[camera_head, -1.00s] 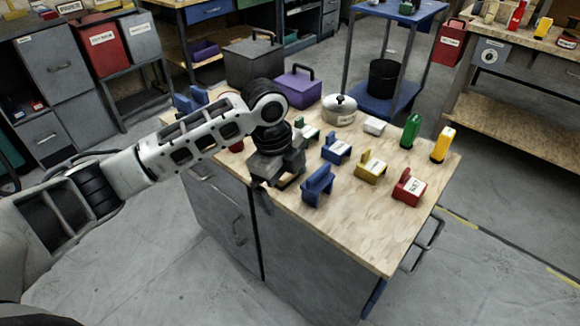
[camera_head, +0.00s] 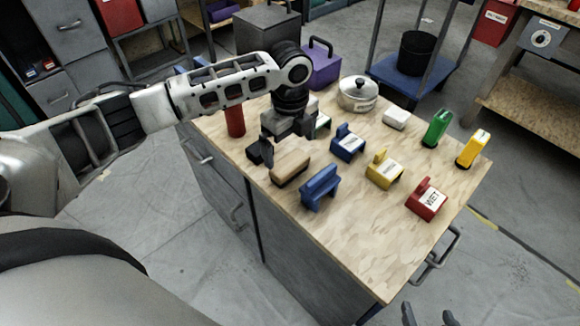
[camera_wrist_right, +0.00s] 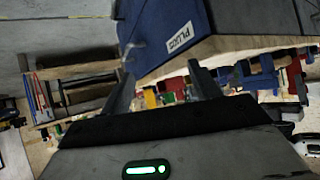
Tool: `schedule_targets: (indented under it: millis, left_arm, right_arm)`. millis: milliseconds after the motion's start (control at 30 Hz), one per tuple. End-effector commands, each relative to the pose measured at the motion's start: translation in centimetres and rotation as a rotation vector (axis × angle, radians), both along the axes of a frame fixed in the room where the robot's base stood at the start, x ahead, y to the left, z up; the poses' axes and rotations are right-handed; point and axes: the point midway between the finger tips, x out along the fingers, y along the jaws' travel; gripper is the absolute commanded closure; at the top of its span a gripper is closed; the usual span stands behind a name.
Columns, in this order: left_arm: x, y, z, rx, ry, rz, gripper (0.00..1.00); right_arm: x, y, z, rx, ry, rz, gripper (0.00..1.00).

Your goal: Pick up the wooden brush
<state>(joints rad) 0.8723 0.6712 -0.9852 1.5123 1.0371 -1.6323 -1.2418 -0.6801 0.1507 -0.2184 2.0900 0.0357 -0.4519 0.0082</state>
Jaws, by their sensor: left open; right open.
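The wooden brush (camera_head: 290,168), a tan block with a dark underside, lies near the left front edge of the worktop in the head view. My left gripper (camera_head: 288,143) is open and empty, pointing down just above and behind the brush, apart from it as far as I can tell. My right gripper (camera_head: 430,316) shows only its tips at the bottom edge of the head view. In the right wrist view its two fingers (camera_wrist_right: 161,85) are spread with nothing held between them.
A blue block (camera_head: 320,188) stands just right of the brush, and a red cylinder (camera_head: 235,120) stands to its left. Blue, yellow (camera_head: 384,169) and red (camera_head: 426,198) labelled pieces and a metal pot (camera_head: 357,93) are further off. The worktop's front right (camera_head: 370,250) is clear.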

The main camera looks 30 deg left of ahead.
Motion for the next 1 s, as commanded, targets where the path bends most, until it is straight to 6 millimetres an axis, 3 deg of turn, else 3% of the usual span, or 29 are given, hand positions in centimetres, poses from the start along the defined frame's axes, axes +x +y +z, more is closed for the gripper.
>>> schedule_targets:
  millis: [267,533,833,867,967,1000]
  left_arm:
    - [-0.1,0.0,-2.2,-0.001,0.001,0.0,0.0]
    - [-0.4,-0.1,-6.1,-0.001,0.001,-0.001,0.0]
    - [-0.3,0.0,-6.6,0.001,-0.001,-0.001,0.0]
    - [-0.3,0.0,-6.6,0.001,-0.001,-0.001,0.03]
    - [-0.3,0.0,-6.6,0.001,-0.001,-0.001,0.31]
    - [-0.3,0.0,-6.6,0.001,-0.001,-0.001,0.34]
  right_arm:
    - [0.4,0.2,0.5,0.01,-0.013,-0.006,0.38]
    - [0.5,0.2,0.4,0.009,-0.014,-0.006,0.38]
    - [0.5,0.1,0.3,0.009,-0.011,-0.006,0.38]
    - [0.5,0.1,0.3,0.008,-0.011,-0.006,0.38]
    - [0.5,0.1,0.3,0.006,-0.01,-0.005,0.38]
    - [0.5,0.1,0.2,0.006,-0.011,-0.004,0.38]
